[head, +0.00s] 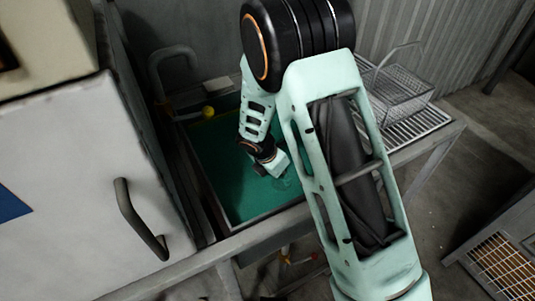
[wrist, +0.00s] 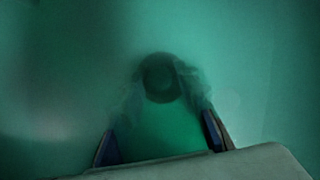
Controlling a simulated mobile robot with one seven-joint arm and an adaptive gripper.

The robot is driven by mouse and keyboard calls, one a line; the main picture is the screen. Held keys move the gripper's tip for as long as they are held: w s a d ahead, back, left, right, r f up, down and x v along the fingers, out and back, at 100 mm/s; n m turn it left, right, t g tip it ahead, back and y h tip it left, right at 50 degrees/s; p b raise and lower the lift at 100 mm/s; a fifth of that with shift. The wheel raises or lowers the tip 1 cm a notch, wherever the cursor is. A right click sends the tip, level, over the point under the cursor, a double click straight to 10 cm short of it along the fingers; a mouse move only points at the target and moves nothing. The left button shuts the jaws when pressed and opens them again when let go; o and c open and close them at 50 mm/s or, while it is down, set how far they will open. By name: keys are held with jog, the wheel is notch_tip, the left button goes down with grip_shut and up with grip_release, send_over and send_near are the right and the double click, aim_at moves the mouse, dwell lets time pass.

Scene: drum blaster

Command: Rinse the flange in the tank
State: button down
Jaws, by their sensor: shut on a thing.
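The tank (head: 228,190) is full of green liquid and sits below and left of my arm in the head view. My gripper (head: 280,182) reaches down into the liquid, and its fingertips are under the surface. In the wrist view everything is green and murky. My gripper (wrist: 160,100) is shut on a dark round ring, the flange (wrist: 158,78), held between the two fingertips. The flange's details are blurred by the liquid, and it is hidden in the head view.
A wire basket (head: 398,92) stands on a draining rack (head: 425,122) to the right of the tank. A pale cabinet with a dark handle (head: 140,218) is at the left. A curved pipe (head: 160,62) and a yellow ball (head: 208,112) are at the tank's back left.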

jog(key=shift+f+b, duration=0.75)
jog(key=shift+f, duration=0.15)
jog(key=shift+r, duration=0.2)
jog(key=shift+r+p, duration=0.8)
dwell(0.4)
notch_tip(320, 180, up, 26)
jog(key=p, duration=2.2)
jog(key=shift+r, duration=0.2)
